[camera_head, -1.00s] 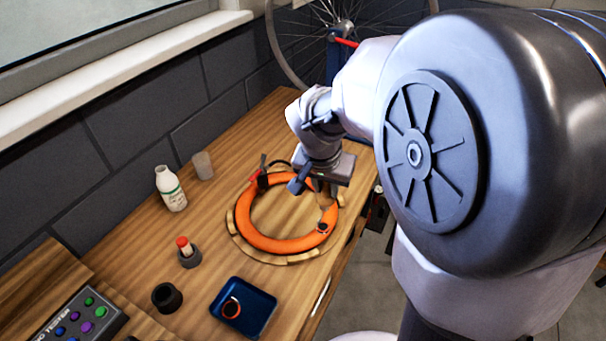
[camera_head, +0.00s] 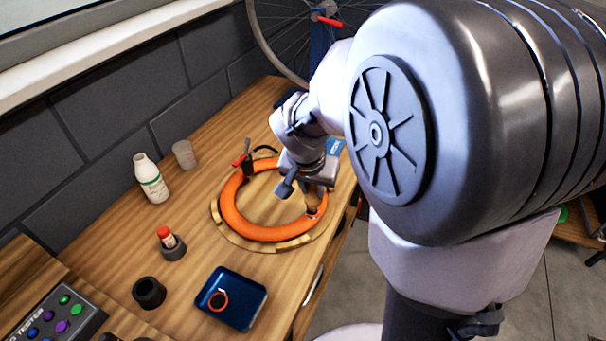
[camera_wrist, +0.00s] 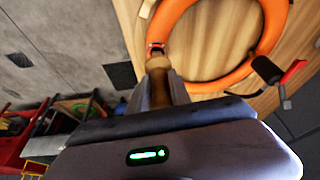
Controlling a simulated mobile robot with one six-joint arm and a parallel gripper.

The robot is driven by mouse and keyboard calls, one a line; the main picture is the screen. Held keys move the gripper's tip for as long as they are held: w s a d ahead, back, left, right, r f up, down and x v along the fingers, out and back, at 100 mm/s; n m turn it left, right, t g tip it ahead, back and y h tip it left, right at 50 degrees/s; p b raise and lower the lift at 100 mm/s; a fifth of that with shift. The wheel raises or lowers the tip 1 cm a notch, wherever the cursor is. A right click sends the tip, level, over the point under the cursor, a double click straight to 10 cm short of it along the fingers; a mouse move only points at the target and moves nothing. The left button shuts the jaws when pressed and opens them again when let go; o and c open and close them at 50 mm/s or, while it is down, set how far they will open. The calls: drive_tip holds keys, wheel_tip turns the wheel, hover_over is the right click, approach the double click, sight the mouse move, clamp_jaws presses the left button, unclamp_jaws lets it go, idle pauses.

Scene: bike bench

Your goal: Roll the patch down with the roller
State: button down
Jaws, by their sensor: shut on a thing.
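An orange tube (camera_head: 247,229) lies as a ring on a round wooden support (camera_head: 235,240) on the bench. My gripper (camera_head: 314,187) is over the right side of the ring. In the wrist view the tube (camera_wrist: 172,18) curves past the head. The patch cannot be made out and may be hidden under the head.
A red-handled clamp-like part (camera_head: 243,156) stands at the ring's far left edge. A white bottle (camera_head: 151,181), a clear cup (camera_head: 184,154), a red-capped tube in a holder (camera_head: 170,245), a dark cup (camera_head: 149,292) and a blue tray (camera_head: 258,302) stand to the left and front.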

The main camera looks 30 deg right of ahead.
drive_tip(key=shift+f+b, duration=0.3)
drive_tip(key=shift+f, duration=0.05)
